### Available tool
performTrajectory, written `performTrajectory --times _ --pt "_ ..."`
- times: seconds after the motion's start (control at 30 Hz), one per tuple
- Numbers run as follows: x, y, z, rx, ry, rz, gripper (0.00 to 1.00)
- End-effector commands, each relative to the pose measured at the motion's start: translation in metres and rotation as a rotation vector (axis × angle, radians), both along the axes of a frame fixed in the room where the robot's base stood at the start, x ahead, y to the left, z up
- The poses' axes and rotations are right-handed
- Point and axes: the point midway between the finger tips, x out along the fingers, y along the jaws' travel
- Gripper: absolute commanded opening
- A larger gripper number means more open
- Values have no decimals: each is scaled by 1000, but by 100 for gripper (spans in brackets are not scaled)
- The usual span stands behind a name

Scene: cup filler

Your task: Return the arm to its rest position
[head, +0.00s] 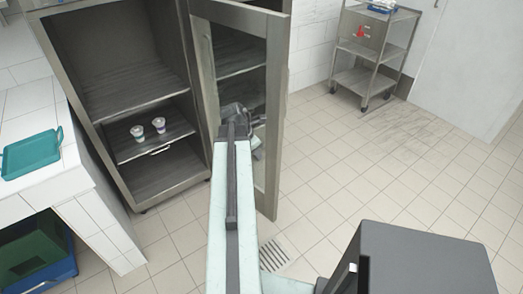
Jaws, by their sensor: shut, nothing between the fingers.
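My arm reaches forward from the bottom middle of the head view, with my gripper (234,109) at its far end. The gripper is small and dark here. It is shut and empty. It appears in front of the open glass-paned door (272,125) of a steel cabinet; I cannot tell whether it touches the door. Two small cups (137,132) (159,125) stand side by side on a lower shelf (128,150) inside the cabinet, left of the gripper and apart from it.
A white tiled counter (60,180) with a teal tray (32,154) stands at the left. Blue and green crates (40,270) sit beneath it. A wheeled steel cart (372,50) stands at the back right. The tiled floor (400,170) to the right is clear, with a drain grate (272,255).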

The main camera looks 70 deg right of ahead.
Motion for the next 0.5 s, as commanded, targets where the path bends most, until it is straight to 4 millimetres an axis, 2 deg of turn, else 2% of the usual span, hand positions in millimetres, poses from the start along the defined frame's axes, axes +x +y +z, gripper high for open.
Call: performTrajectory --times 0.03,0.13,0.23,0.5 --pt "1 5 24 0 0 1 0" --pt "5 11 38 0 0 1 0" --pt "7 14 44 0 0 0 0" --pt "8 15 42 0 0 1 0"
